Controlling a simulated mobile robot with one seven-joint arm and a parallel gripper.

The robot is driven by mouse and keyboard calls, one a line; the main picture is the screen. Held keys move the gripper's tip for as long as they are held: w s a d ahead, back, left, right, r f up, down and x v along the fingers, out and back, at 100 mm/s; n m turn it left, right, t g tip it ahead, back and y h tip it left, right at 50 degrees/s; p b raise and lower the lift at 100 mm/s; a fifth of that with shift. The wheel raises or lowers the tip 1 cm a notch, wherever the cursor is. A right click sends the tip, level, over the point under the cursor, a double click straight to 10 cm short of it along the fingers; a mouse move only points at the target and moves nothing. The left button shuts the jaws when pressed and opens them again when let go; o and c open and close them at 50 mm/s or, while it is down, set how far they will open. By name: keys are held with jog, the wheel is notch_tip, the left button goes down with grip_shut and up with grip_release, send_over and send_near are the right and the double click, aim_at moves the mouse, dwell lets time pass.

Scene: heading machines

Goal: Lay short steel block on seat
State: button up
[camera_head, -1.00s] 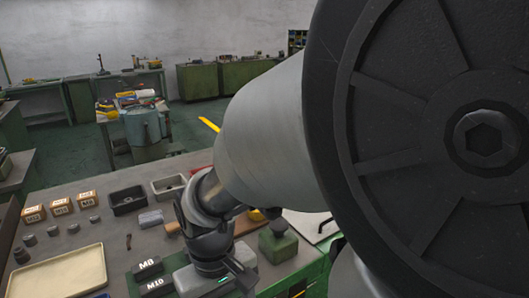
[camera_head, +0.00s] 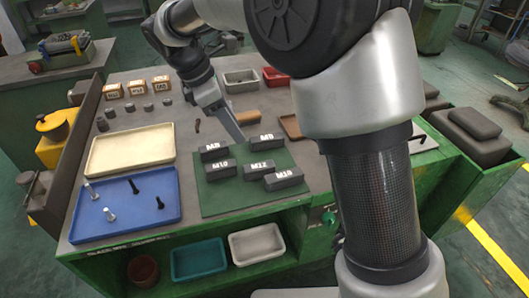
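My gripper (camera_head: 232,128) hangs over the middle of the table, just behind the green mat (camera_head: 238,195), its fingers pointing down and to the right. I see it side-on, with a grey bar-like shape at its end. I cannot tell whether that shape is a finger or a held piece, or whether the fingers are apart. Several small steel pieces (camera_head: 130,107) stand in a row left of the gripper; which one is the short steel block is not clear. I cannot make out which surface is the seat.
A cream tray (camera_head: 131,149) and a blue tray with bolts (camera_head: 125,206) lie on the left. Wooden labelled blocks (camera_head: 136,88), a grey bin (camera_head: 240,80) and a red bin (camera_head: 277,78) stand at the back. My arm covers the table's right part.

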jog(key=b, duration=0.1)
send_near(259, 165)
jog(key=x, duration=0.5)
jog(key=shift+s+d, duration=0.15)
jog(key=shift+x, duration=2.5)
jog(key=shift+f, duration=0.2)
grip_shut()
